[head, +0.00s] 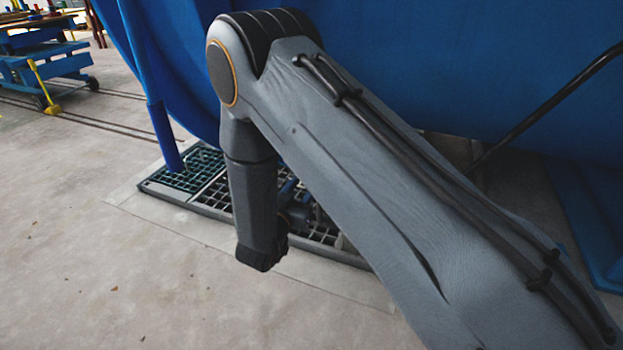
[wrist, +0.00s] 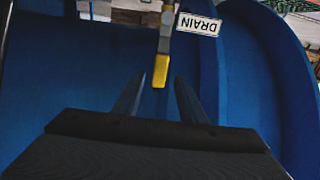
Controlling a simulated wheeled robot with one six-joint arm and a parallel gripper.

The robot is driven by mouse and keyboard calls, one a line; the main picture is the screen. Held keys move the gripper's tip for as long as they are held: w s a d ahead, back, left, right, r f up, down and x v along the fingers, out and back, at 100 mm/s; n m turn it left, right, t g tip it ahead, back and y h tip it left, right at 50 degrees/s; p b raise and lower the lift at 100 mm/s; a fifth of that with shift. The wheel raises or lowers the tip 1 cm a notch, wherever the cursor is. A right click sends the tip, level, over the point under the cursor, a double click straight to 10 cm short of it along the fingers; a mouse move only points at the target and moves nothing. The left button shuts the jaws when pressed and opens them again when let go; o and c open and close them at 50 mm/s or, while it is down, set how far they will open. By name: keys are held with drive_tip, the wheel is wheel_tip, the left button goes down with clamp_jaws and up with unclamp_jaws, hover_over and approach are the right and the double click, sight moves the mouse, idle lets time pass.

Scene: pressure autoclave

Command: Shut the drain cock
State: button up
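The drain cock (wrist: 167,18) shows at the top of the wrist view, with its lever ending in a yellow grip (wrist: 161,71). A white label reading DRAIN (wrist: 198,24) appears upside down beside it. My gripper (wrist: 159,82) is open, with its two dark fingers apart. The yellow grip's end appears between the fingertips in the picture; I cannot tell whether they touch it. In the head view my arm covers the cock, and my gripper's fingers are not clearly visible.
The blue vessel (head: 400,60) fills the back. A floor grating (head: 185,178) lies below it, with a blue pipe (head: 163,135) coming down to it. A blue trolley (head: 50,65) stands far left on rails. Bare concrete floor is free at left.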

drive_tip(key=shift+b+x, duration=0.8)
drive_tip(key=shift+x, duration=1.55)
clamp_jaws()
